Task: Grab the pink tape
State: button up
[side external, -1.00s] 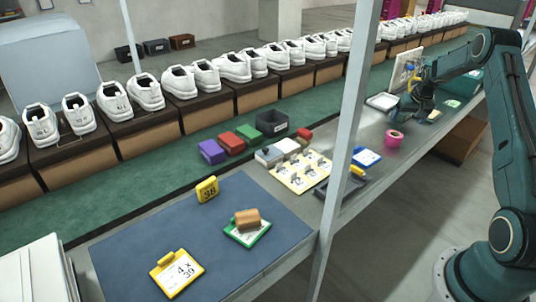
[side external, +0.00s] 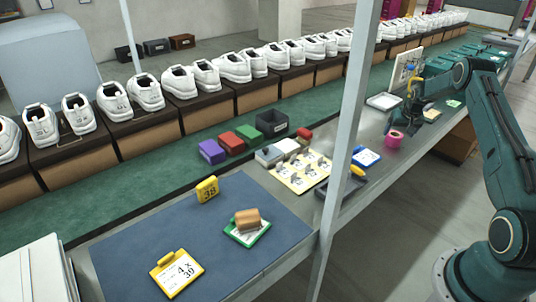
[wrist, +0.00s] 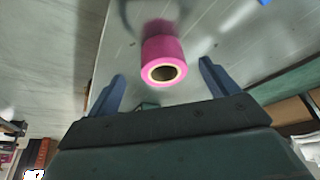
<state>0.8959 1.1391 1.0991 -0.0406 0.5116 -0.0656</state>
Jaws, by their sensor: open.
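The pink tape (side external: 393,140) is a roll on the grey metal bench, near the right end of the work area in the side view. In the wrist view the pink tape (wrist: 163,58) shows its pale core and dark hole, ahead of the fingers and roughly centred between them. My gripper (side external: 408,118) is just above and behind the roll in the side view. In the wrist view my gripper (wrist: 162,78) has its two blue fingers spread wide, with nothing between them. The fingers look apart from the tape.
A white tray (side external: 383,102) lies left of my gripper, and a white board (side external: 405,70) stands behind. A blue-edged card (side external: 366,157) and a dark tray (side external: 343,188) lie nearer the front. A grey post (side external: 345,130) stands at the bench edge. Bare bench surrounds the tape.

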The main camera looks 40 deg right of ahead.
jog(key=shift+f, duration=0.15)
jog(key=shift+w+x, duration=0.1)
jog(key=shift+x, duration=1.15)
jog(key=shift+w+x, duration=0.15)
jog(key=shift+x, duration=1.05)
jog(key=c, duration=1.1)
notch_tip(320, 180, up, 20)
jog(key=shift+r, duration=0.1)
